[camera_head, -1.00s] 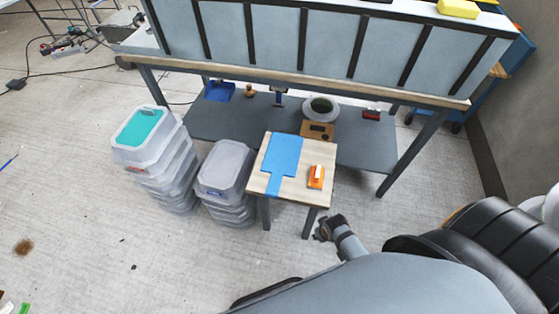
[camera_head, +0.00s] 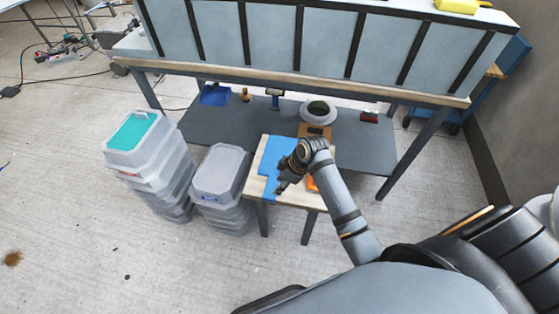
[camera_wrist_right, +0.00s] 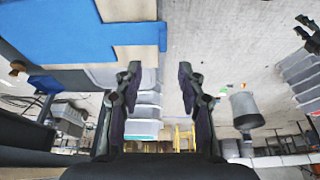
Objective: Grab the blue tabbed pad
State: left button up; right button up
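The blue tabbed pad (camera_head: 272,160) lies flat on the small wood-topped table (camera_head: 254,184), its narrow tab towards the front edge. My right gripper (camera_head: 280,191) is over the tab end, and my wrist hides the pad's right side. In the right wrist view the pad (camera_wrist_right: 60,35) fills the upper left, with its tab reaching right. There the right gripper (camera_wrist_right: 160,75) is open, with nothing between its fingers. The tab end shows just beyond the fingertips, nearer the left finger; I cannot tell whether they touch. My left gripper is not in view.
An orange tool (camera_head: 311,184) lies beside the pad, partly hidden by my arm. Stacked plastic bins (camera_head: 220,172) and a taller stack (camera_head: 135,148) stand to the left. A long workbench (camera_head: 300,79) with a lower shelf (camera_head: 226,127) stands behind. Floor in front is clear.

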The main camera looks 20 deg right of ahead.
send_over(269, 198)
jog(key=d, duration=0.2)
notch_tip(269, 198, down, 5)
jog(key=shift+s+a+r+b, duration=0.1)
jog(key=shift+a+b, duration=0.05)
jog(key=shift+b, duration=0.15)
jog(key=x, duration=0.2)
jog(key=s+x, duration=0.1)
jog(key=x, duration=0.2)
jog(key=shift+f, duration=0.3)
grip_shut()
